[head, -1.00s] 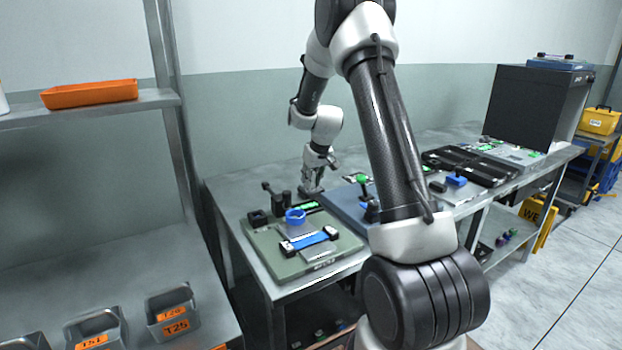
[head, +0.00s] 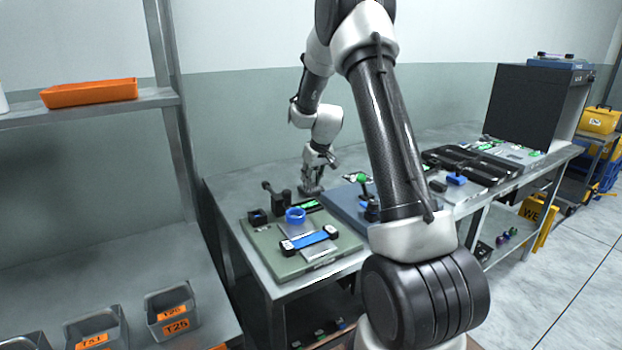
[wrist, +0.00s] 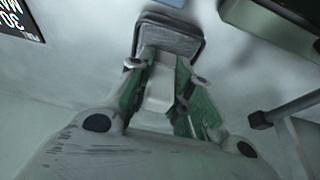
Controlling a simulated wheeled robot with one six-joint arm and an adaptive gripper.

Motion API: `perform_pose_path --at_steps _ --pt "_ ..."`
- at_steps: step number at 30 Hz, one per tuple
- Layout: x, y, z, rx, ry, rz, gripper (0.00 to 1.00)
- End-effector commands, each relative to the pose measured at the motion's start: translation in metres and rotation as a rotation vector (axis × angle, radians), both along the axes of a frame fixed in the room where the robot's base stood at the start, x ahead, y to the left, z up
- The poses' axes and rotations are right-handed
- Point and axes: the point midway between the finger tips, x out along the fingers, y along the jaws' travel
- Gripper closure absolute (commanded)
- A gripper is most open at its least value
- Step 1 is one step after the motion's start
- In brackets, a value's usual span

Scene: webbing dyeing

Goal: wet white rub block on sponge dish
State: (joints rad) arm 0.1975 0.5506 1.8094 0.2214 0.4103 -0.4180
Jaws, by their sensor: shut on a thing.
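My gripper (head: 312,188) points down at the back of the bench, behind the green-grey board. In the wrist view my gripper (wrist: 160,95) is shut on a white block (wrist: 161,88) between its green-lined fingers. A dark grey rounded dish (wrist: 172,32), which looks like the sponge dish, lies right beyond the fingertips. The block's end overlaps the dish in the picture; I cannot tell whether it touches. In the head view the block is too small to make out.
Black trays (head: 470,165) lie farther right. The bench top behind my gripper is clear.

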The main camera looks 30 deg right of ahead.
Motion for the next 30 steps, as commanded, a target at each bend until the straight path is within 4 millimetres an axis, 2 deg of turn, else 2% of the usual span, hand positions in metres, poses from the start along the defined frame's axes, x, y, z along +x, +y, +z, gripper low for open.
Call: perform_pose_path --at_steps 21,30 --pt "0.001 0.000 0.063 -0.001 -0.005 0.000 1.00" --pt "0.001 0.000 0.069 -0.001 -0.003 0.001 1.00"
